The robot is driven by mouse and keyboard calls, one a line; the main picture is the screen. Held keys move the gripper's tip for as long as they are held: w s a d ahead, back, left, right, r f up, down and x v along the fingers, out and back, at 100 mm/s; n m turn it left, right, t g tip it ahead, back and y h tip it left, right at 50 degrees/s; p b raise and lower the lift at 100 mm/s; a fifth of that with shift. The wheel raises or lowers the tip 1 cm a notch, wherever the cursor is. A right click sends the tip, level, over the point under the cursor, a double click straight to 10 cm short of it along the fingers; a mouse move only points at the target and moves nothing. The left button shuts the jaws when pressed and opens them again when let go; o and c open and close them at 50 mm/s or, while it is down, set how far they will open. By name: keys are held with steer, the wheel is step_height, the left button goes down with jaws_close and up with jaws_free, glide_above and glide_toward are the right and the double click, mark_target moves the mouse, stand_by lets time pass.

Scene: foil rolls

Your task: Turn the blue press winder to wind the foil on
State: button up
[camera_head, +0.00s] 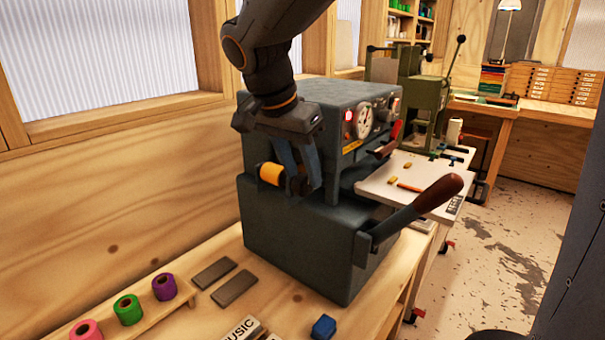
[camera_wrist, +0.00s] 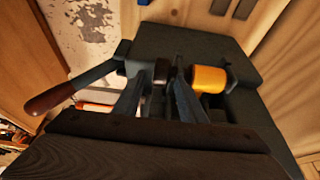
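The blue-grey press (camera_head: 300,235) stands on the wooden bench. An orange-yellow foil roll (camera_head: 271,174) sits on its left side; it also shows in the wrist view (camera_wrist: 209,79). A dark round winder knob (camera_wrist: 161,72) is beside the roll, at the end of its axis. My gripper (camera_head: 303,183) points down at the knob, with one finger on each side of it; in the wrist view (camera_wrist: 160,75) the fingers stand apart with the knob between their tips. Whether both fingers touch it is hard to see. The fingers partly hide the knob in the head view.
A lever with a brown handle (camera_head: 438,193) sticks out at the press's front right. Pink (camera_head: 86,331), green (camera_head: 128,309) and purple (camera_head: 164,286) rolls stand on a wooden rack. Two grey bars (camera_head: 235,288) and a blue block (camera_head: 323,327) lie on the bench.

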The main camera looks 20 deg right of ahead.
steer(key=shift+x, duration=1)
jaws_close()
steer(key=shift+y+p, duration=0.3)
steer(key=shift+p, duration=0.45)
